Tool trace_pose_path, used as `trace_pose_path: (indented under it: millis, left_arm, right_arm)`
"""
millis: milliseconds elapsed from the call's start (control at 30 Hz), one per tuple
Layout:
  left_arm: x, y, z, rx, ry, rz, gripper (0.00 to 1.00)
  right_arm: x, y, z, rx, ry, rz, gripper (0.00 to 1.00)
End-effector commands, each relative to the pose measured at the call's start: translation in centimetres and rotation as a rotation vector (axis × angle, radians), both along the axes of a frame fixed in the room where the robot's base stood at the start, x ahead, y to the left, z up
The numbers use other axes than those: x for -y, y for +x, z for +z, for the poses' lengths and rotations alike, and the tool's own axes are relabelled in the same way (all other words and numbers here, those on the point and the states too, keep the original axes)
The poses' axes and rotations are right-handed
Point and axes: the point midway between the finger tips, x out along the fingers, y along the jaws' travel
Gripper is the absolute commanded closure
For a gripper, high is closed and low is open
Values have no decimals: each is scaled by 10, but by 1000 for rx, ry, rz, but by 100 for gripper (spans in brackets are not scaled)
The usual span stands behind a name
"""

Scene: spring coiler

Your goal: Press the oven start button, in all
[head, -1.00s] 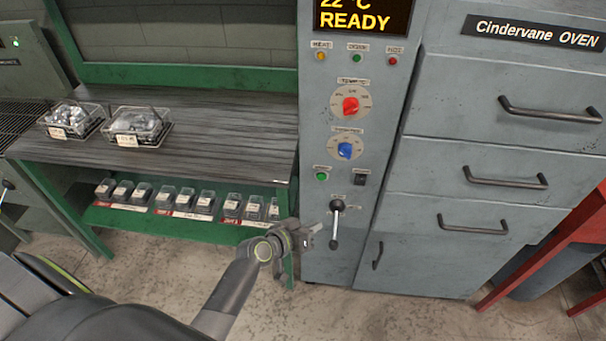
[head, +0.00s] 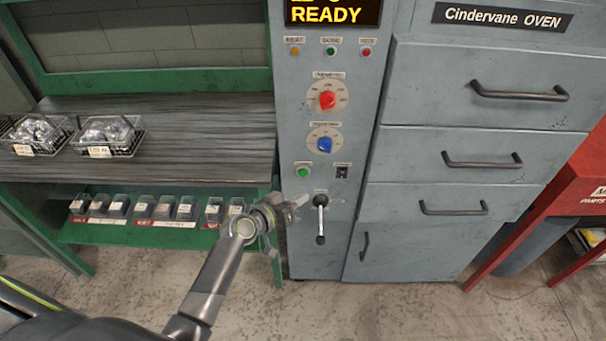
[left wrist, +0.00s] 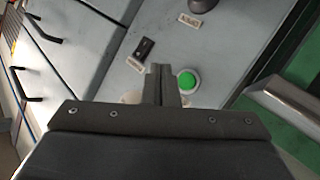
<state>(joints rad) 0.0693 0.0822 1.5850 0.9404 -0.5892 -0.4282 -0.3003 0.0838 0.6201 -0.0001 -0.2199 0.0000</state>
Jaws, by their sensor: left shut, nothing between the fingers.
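The green start button (head: 303,172) sits on the oven's grey control panel (head: 300,230), below the blue knob (head: 325,144). A black switch (head: 342,172) is to its right. My left gripper (head: 298,202) is shut and empty, just below the button in the head view. In the left wrist view the shut fingers (left wrist: 162,88) point at the panel, with the green button (left wrist: 187,80) just right of their tips and the black switch (left wrist: 142,48) to the upper left. I cannot tell whether the fingertips touch the panel. My right gripper is out of view.
The display (head: 333,13) reads READY. A red knob (head: 327,100) is above the blue one. A green bench (head: 160,232) with small bins stands left; oven drawers are right.

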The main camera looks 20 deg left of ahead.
Motion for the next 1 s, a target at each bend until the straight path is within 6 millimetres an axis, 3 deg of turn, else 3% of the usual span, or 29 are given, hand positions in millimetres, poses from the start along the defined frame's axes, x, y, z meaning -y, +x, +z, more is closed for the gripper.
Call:
trace_pose_path:
  millis: [200, 400, 1000]
  left_arm:
    - [-9, 31, -2, 2, 1, 0, 100]
    - [-14, 48, -2, 1, 2, -1, 100]
    - [-15, 53, 0, -1, 0, 0, 100]
  right_arm:
    - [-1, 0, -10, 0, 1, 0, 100]
    - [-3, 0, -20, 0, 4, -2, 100]
    - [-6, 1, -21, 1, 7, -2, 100]
